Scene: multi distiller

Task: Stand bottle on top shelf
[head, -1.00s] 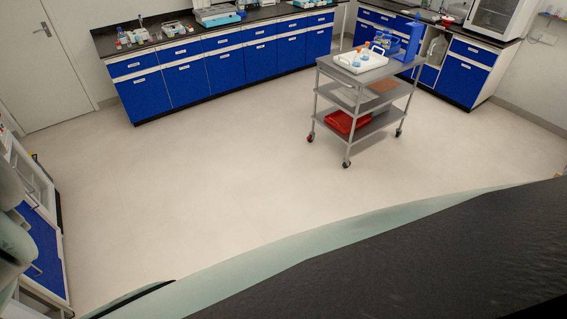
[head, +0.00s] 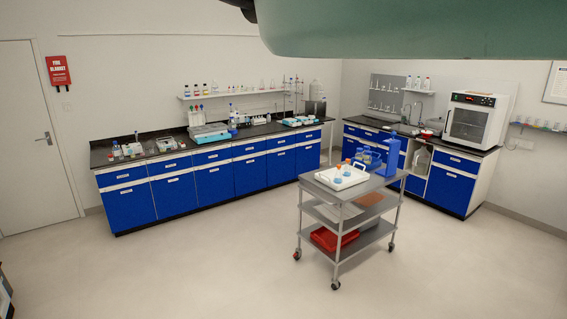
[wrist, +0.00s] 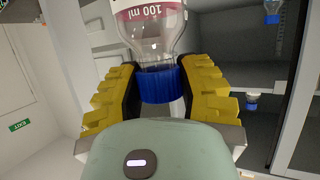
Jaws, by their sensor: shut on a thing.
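In the wrist view, my gripper (wrist: 158,88) has its yellow fingers closed around the neck and blue cap of a clear glass bottle (wrist: 152,40) marked "100 ml". The bottle's cap points down in the picture and its body runs off the top edge. A grey shelf unit (wrist: 248,82) stands behind and to the right of the bottle, which is apart from its visible bays. Two small blue-capped bottles stand on it, one at upper right (wrist: 272,14) and one lower (wrist: 252,101). Which shelf is topmost cannot be told. My gripper is not in the head view.
A grey cart (head: 352,205) carries a white tray (head: 340,178) and a blue container (head: 372,160). Blue-fronted counters (head: 210,172) line the back wall, with an oven (head: 468,122) at right. The pale floor (head: 180,265) is open in front. A wall shelf (head: 235,94) holds glassware.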

